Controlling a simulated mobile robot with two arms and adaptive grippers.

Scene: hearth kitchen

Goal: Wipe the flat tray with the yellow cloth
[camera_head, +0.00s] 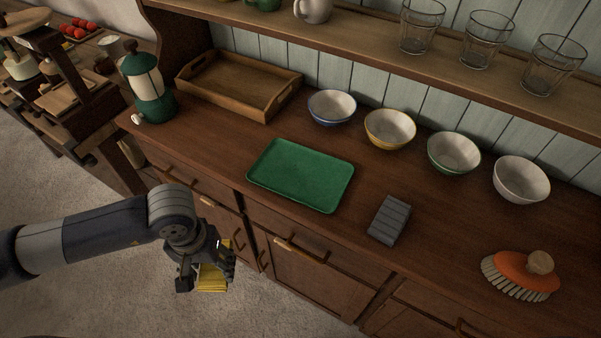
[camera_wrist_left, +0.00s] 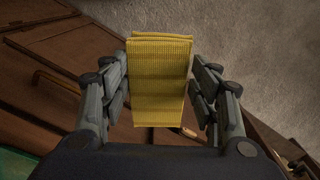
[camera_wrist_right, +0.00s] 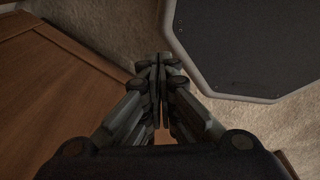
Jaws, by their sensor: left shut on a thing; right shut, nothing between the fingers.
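The flat green tray (camera_head: 300,175) lies on the wooden counter, its surface bare. My left gripper (camera_head: 207,272) is shut on the folded yellow cloth (camera_head: 213,278), in front of the counter and below its top, apart from the tray. In the left wrist view the yellow cloth (camera_wrist_left: 160,80) sits between the two fingers, and a green corner of the tray (camera_wrist_left: 14,164) shows at the lower left. My right gripper (camera_wrist_right: 160,70) shows only in the right wrist view. Its fingers are together with nothing between them.
A grey ridged block (camera_head: 390,220) lies right of the tray, and an orange brush (camera_head: 520,272) further right. Several bowls (camera_head: 390,128) line the back. A wooden tray (camera_head: 240,85) and a green lantern (camera_head: 148,88) stand at the back left. Glasses (camera_head: 486,45) stand on the shelf.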

